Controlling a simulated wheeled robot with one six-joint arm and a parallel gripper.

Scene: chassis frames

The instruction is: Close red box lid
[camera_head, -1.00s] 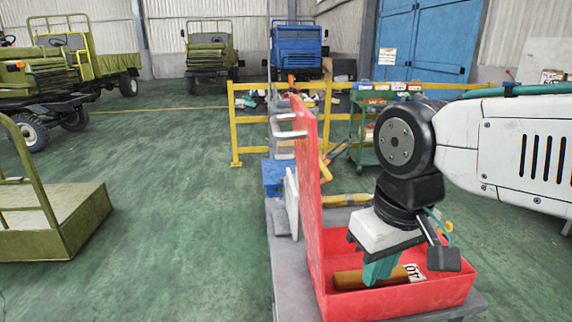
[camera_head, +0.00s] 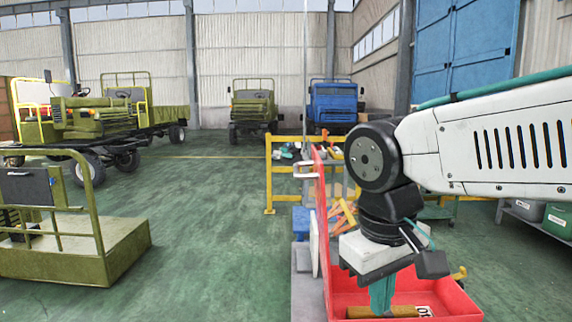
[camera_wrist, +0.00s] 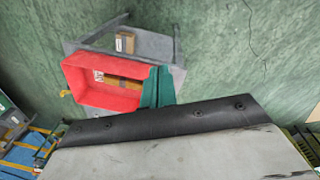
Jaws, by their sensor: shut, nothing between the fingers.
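The red box (camera_head: 452,303) stands on a grey cart at the bottom of the head view, its lower part cut off. Its red lid (camera_head: 321,215) stands upright along the left side, with a pale handle (camera_head: 305,172) on the lid's outer face. My gripper (camera_head: 382,297) points down over the open box, right of the lid, its teal fingers shut and empty. A brown object (camera_head: 385,312) with a white tag lies inside. In the wrist view the box (camera_wrist: 85,92) lies left of my gripper (camera_wrist: 158,88). I cannot make out the lid there.
The grey cart (camera_wrist: 152,47) carries a small brown carton (camera_wrist: 125,42) beside the box. A yellow railing (camera_head: 270,175) stands behind. An olive platform cart (camera_head: 110,250) is at left. Parked trucks are far back. The green floor between is clear.

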